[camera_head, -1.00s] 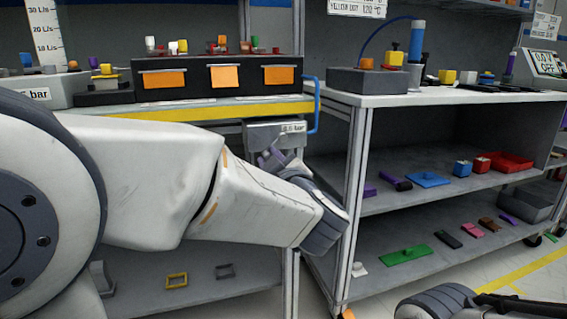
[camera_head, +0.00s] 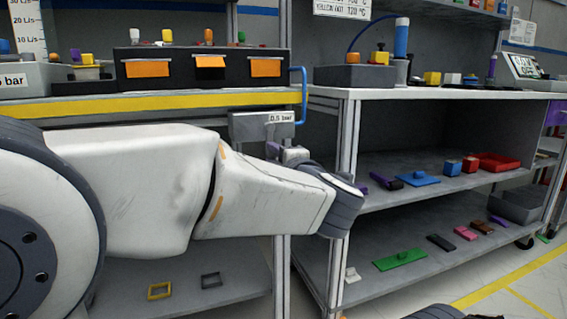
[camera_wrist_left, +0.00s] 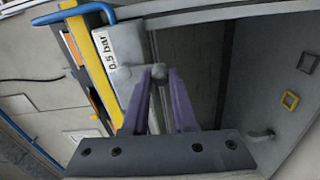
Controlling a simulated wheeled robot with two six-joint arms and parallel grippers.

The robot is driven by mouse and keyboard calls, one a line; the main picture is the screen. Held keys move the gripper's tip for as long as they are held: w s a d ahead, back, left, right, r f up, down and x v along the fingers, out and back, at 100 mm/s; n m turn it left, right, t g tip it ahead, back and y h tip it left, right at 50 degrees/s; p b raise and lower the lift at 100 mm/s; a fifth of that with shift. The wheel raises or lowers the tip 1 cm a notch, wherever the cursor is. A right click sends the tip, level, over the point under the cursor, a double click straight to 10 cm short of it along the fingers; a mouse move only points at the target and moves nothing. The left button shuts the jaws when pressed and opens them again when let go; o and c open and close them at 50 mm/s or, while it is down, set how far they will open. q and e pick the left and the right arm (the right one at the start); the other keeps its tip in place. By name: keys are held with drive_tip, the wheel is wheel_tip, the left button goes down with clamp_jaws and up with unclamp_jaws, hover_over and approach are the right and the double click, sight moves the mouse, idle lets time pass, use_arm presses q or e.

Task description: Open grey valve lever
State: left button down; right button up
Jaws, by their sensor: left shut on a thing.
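The grey valve box (camera_head: 250,124) with a "0.5 bar" label hangs under the bench's right end in the head view. It also shows in the left wrist view (camera_wrist_left: 128,78). My left gripper (camera_wrist_left: 160,78) has purple fingers and is shut on the rounded end of the grey valve lever (camera_wrist_left: 158,71), right beside the box. In the head view the left gripper (camera_head: 280,150) is partly hidden behind my wrist, and the lever cannot be made out clearly. My right gripper is not in view.
A blue bent handle (camera_head: 303,92) stands at the bench end, close above the box. A white-topped shelf (camera_head: 440,94) is to the right, its post (camera_head: 345,150) near my wrist. Orange-labelled drawers (camera_head: 208,68) sit on the bench. Yellow and dark frames (camera_head: 159,291) lie on the shelf below.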

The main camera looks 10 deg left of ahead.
use_arm(q)
drive_tip(key=shift+w+d+n, duration=0.15)
drive_tip(key=shift+d+n, duration=0.05)
drive_tip(key=shift+n, duration=0.2)
drive_tip(key=c, duration=0.7)
unclamp_jaws()
drive_tip(key=shift+d, duration=0.1)
drive_tip(key=v, duration=1)
drive_tip(key=shift+s+b, duration=0.25)
drive_tip(key=shift+b, duration=0.05)
drive_tip(key=shift+d, duration=0.1)
